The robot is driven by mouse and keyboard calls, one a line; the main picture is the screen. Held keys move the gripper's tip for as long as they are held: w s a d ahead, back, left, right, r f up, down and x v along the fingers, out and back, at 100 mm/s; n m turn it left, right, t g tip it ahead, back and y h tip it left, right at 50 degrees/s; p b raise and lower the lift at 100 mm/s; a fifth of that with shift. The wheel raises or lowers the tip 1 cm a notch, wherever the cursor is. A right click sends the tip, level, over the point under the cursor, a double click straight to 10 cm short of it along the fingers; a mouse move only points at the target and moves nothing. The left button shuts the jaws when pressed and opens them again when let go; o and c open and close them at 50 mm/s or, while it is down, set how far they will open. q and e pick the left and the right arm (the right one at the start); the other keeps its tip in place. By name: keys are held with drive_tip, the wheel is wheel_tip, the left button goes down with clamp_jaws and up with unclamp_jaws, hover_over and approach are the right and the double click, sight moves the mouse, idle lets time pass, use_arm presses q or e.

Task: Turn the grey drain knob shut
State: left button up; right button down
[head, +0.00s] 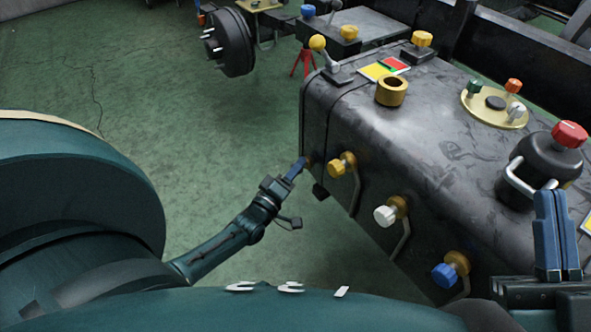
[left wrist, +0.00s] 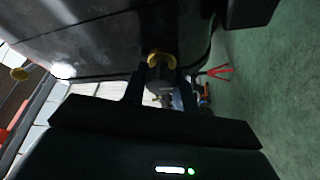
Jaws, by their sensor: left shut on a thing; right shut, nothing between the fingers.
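The grey drain knob (left wrist: 160,76) sits on a brass fitting (left wrist: 162,58) on the dark tank, in the middle of the left wrist view. My left gripper (head: 299,166) is shut on this knob, with one finger on each side of it. In the head view the fingers hide most of the knob at the tank's near left corner. How far the knob is turned cannot be told. My right gripper (head: 557,235) is shut and empty, with its blue fingers pointing up near the tank's right side.
Yellow (head: 341,166), white (head: 385,215) and blue (head: 445,274) knobs line the side of the tank (head: 430,150). A black canister with a red cap (head: 569,134) stands on top near my right gripper.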

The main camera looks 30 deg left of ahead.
drive_tip(key=shift+r, duration=0.2)
use_arm(q)
drive_tip(key=o, duration=1)
drive_tip(key=shift+c, duration=0.2)
use_arm(e)
drive_tip(key=shift+f, duration=0.15)
use_arm(q)
drive_tip(key=shift+s, duration=0.1)
drive_tip(key=s+f+p, duration=0.2)
drive_tip(key=s+p, duration=0.1)
drive_tip(key=s, duration=0.9)
drive_tip(key=shift+s+a+f, duration=0.15)
drive_tip(key=shift+s+a, duration=0.1)
drive_tip(key=shift+s, duration=0.15)
use_arm(e)
drive_tip(key=f+m+h, duration=0.1)
drive_tip(key=f+m+g+h, duration=0.1)
drive_tip(key=f, duration=0.1)
drive_tip(key=f+m+h, duration=0.1)
drive_tip(key=shift+s+a+f+m+g, duration=0.15)
drive_tip(key=shift+s+a+m+g, duration=0.15)
drive_tip(key=shift+s, duration=0.1)
